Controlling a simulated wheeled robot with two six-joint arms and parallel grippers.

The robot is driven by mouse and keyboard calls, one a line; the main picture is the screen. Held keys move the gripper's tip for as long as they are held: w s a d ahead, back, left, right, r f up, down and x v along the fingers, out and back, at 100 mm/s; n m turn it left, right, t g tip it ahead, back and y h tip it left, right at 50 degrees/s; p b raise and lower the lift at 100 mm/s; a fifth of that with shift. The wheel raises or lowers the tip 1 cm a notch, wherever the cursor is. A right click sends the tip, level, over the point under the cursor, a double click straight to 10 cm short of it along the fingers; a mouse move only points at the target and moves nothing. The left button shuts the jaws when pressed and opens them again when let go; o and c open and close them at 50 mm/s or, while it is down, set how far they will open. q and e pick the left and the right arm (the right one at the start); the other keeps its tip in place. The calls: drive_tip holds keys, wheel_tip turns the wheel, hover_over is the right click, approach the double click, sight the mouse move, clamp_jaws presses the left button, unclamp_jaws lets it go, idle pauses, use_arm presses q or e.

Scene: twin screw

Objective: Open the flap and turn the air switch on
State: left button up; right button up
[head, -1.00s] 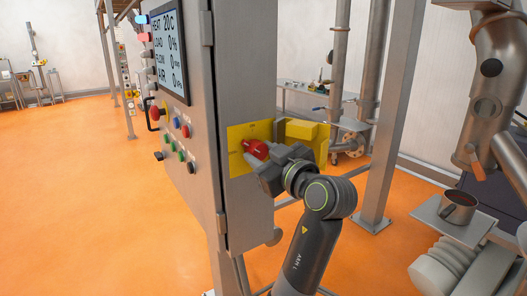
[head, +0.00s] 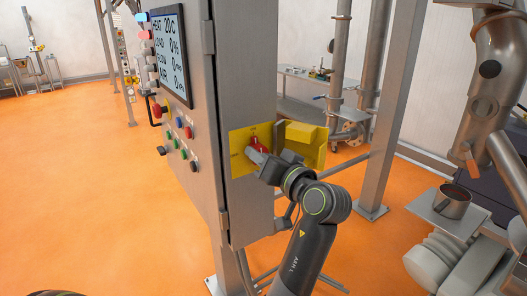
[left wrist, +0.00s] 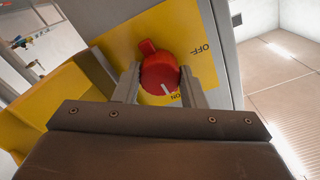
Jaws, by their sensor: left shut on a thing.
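The red air switch (head: 258,143) sits on a yellow plate (head: 237,150) on the side of the grey control cabinet. The yellow flap (head: 309,138) stands open to the right of the plate. My left gripper (head: 262,160) is at the switch and partly hides it in the head view. In the left wrist view, the red switch (left wrist: 158,74) is between the two fingers of my left gripper (left wrist: 160,88), which is shut on it. Its white mark points toward the ON label; the OFF label is to the upper right. My right gripper is not in view.
The cabinet front carries a display (head: 170,52) and several coloured buttons. A steel post (head: 388,110) stands to the right of the flap. Further right are a metal cup (head: 452,202) and pipework. Open orange floor (head: 85,190) lies to the left.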

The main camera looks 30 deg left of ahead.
use_arm(q)
drive_tip(key=shift+r+m, duration=0.25)
drive_tip(key=shift+m, duration=0.25)
drive_tip(key=o, duration=1)
drive_tip(key=shift+a+f, duration=0.15)
drive_tip(key=shift+f, duration=0.05)
